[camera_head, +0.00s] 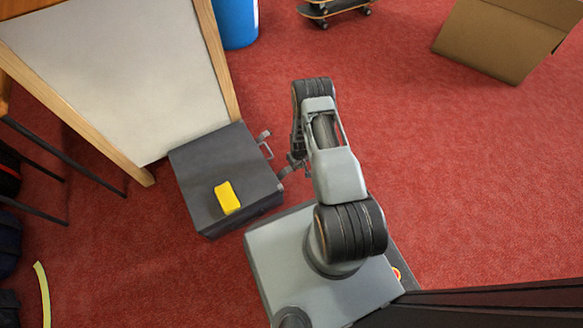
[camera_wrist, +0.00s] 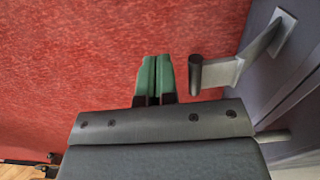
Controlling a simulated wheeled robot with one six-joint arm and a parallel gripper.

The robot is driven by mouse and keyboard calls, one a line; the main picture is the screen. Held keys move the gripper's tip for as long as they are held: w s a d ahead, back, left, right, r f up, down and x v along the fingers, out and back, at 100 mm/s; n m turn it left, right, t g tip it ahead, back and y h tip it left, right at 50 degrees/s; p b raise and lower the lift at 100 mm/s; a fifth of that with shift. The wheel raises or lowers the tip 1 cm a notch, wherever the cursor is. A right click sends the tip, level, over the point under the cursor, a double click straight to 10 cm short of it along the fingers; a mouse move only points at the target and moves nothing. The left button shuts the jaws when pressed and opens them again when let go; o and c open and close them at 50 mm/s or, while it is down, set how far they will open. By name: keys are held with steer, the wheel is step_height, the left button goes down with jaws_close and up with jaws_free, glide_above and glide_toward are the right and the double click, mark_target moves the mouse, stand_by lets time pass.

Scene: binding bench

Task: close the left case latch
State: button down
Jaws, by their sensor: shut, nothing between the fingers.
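The dark grey case (camera_head: 205,165) lies on the red floor in the head view; its side wall (camera_wrist: 296,70) fills the right of the wrist view. A metal latch (camera_head: 264,143) sticks out from its right side. In the wrist view, a latch (camera_wrist: 228,72) with a dark round grip stands out from the wall, swung open. I cannot tell for sure whether these are the same latch. My gripper (camera_wrist: 155,68), with green fingertips, is shut and empty, just left of that grip with a small gap. In the head view the fingers are small and hard to make out beside the case.
A yellow block (camera_head: 227,197) lies on the case lid. A framed white board (camera_head: 130,75) stands close behind the case. A blue bin (camera_head: 236,22), a skateboard (camera_head: 335,8) and a cardboard box (camera_head: 495,42) are at the back. Red carpet on the right is clear.

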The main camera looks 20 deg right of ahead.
steer(key=shift+a+r, duration=0.1)
stand_by(0.3)
steer(key=shift+s+a+r+p, duration=0.1)
steer(key=shift+a+r+p, duration=0.6)
steer(key=shift+a, duration=0.2)
stand_by(0.4)
steer(key=d+r+p, duration=0.4)
steer(key=r, duration=0.4)
steer(key=shift+w, duration=0.2)
stand_by(0.8)
